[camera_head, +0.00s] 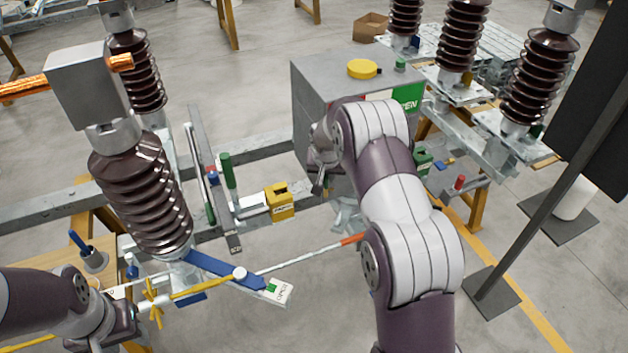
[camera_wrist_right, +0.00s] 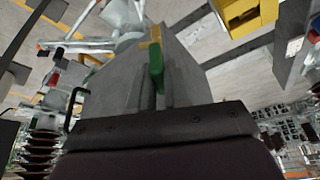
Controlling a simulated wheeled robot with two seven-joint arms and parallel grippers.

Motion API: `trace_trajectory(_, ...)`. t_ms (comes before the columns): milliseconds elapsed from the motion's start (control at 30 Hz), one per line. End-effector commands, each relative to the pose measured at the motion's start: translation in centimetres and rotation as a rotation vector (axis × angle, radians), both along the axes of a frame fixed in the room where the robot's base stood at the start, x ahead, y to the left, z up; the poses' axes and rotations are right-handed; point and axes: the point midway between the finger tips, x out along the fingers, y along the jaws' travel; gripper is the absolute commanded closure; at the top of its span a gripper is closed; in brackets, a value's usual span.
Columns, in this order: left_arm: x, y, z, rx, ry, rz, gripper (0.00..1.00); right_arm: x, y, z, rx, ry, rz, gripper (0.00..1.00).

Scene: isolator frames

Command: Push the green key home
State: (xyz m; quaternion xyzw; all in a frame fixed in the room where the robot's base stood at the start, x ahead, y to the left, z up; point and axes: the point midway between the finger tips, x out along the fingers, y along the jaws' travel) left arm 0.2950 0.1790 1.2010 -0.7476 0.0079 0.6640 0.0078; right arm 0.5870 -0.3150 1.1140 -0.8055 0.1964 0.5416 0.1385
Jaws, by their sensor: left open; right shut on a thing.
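My right gripper (camera_wrist_right: 156,95) is shut on the green key (camera_wrist_right: 156,66), which stands between its two grey fingers in the right wrist view. A yellow piece shows just beyond the key's far end. I cannot tell how deep the key sits in anything. In the head view my right gripper (camera_head: 319,187) is at the front left of the grey cabinet (camera_head: 318,100), low on its side; the key is hidden there. My left gripper (camera_head: 142,308) is at the lower left, near a yellow rod, and is open.
A yellow lock box (camera_head: 280,202) sits on the rail left of my right gripper. A green upright handle (camera_head: 228,171) and a brown ribbed insulator (camera_head: 140,195) stand further left. A blue lever (camera_head: 222,268) lies below. A dark post (camera_head: 540,195) stands at right.

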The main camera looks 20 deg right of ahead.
Motion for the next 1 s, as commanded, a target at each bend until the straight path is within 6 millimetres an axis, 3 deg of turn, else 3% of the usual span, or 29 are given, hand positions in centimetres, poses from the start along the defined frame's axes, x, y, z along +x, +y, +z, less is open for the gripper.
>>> trace_trajectory(33,0.0,0.0,2.1,0.000,-0.001,0.000,0.57,1.2,1.7,2.1,0.004,-0.008,0.031,1.00)
trace_trajectory(100,0.0,0.0,3.4,0.000,-0.001,0.000,0.57,2.9,4.1,3.5,0.012,-0.016,0.088,1.00)
trace_trajectory(300,0.0,0.0,5.5,0.000,-0.001,0.000,0.57,6.4,10.0,6.5,0.019,-0.023,0.295,1.00)
trace_trajectory(467,0.0,0.0,5.1,0.000,0.000,0.000,0.57,7.6,11.2,7.6,0.007,-0.026,0.427,1.00)
trace_trajectory(633,0.0,0.0,4.5,0.000,0.000,0.000,0.57,7.3,11.3,6.6,-0.008,-0.007,0.487,1.00)
trace_trajectory(900,0.0,0.0,2.0,0.000,0.000,0.000,0.57,7.2,11.2,1.6,-0.008,-0.006,0.487,1.00)
trace_trajectory(1000,0.0,0.0,2.0,0.000,0.000,0.000,0.57,7.3,11.2,1.2,-0.009,-0.008,0.487,1.00)
